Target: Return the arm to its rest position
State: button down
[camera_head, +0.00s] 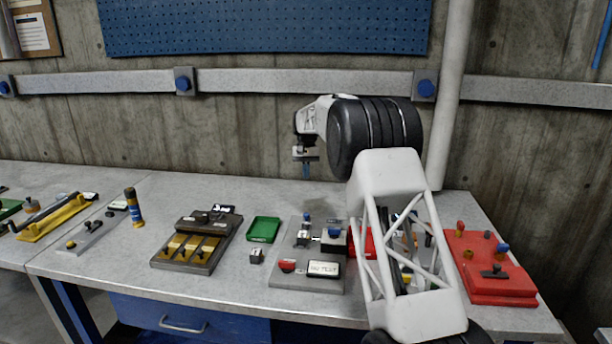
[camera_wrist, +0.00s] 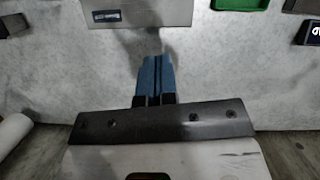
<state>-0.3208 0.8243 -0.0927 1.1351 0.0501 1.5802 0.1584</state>
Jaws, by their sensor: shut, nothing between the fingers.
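My gripper (camera_head: 307,170) hangs pointing down in the head view, above the back part of the grey table (camera_head: 170,190). Its narrow blue fingers (camera_wrist: 155,78) lie side by side in the wrist view, shut with nothing between them. The fingers are clear of the table and of the objects on it. My white and black arm reaches up from the front right, bends at a large black joint and hides part of the table's right side.
A grey panel (camera_head: 282,278) with small fixtures, a green tray (camera_head: 264,229), a dark box with yellow slots (camera_head: 190,250) and a red block (camera_head: 490,270) stand on the table. A vertical pipe (camera_head: 450,100) and concrete wall stand behind. The table's back middle is free.

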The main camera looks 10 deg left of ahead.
jog(key=s+d+r+t, duration=0.1)
jog(key=s+d+r, duration=0.75)
jog(key=s, duration=0.25)
jog(key=s+d+r+t, duration=0.1)
jog(key=s+d+r, duration=0.7)
jog(key=s+d, duration=0.15)
jog(key=s+d+r+m+t, duration=0.1)
jog(key=s+d, duration=0.4)
jog(key=s, duration=0.5)
jog(key=s+d+r+t, duration=0.1)
jog(key=s+d, duration=0.3)
jog(key=s, duration=0.6)
jog(key=s+d+f, duration=0.2)
jog(key=s+f, duration=0.1)
jog(key=s, duration=0.7)
jog(key=s+d+f+t, duration=0.1)
jog(key=s+d+f, duration=0.2)
jog(key=s, duration=0.7)
jog(key=s+d+f+m+t, duration=0.1)
jog(key=s+d+f, duration=0.2)
jog(key=s, duration=0.8)
jog(key=shift+s+x, duration=0.25)
jog(key=shift+x, duration=0.9)
jog(key=c, duration=1.8)
grip_release()
jog(key=shift+a, duration=0.1)
